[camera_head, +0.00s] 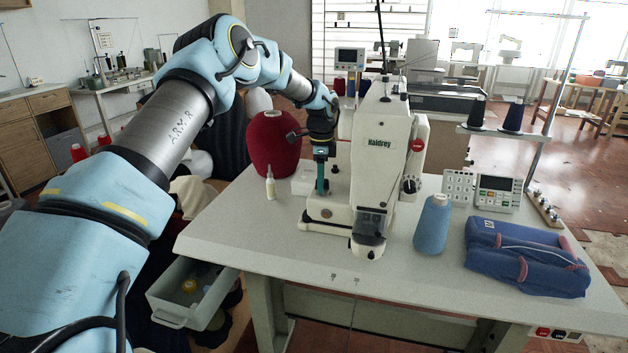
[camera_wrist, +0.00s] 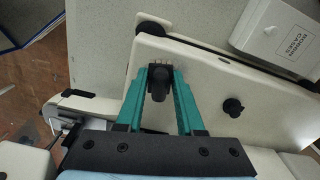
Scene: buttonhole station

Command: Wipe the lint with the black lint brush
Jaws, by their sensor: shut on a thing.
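My gripper (camera_head: 322,184) points down over the left end of the white sewing machine's (camera_head: 376,150) base. In the wrist view its teal fingers (camera_wrist: 160,84) are closed on a small dark piece, which appears to be the black lint brush (camera_wrist: 159,86). I see mostly its dark end between the fingertips; the rest is hidden. In the wrist view the pale machine base (camera_wrist: 200,84) lies under the fingers. I cannot tell whether the brush touches it. I cannot make out any lint in either view.
A white bobbin-case box (camera_wrist: 285,38) stands close to the fingers. A small bottle (camera_head: 270,184) and a large red cone (camera_head: 274,143) stand left of the machine. The table's (camera_head: 290,255) front left is clear.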

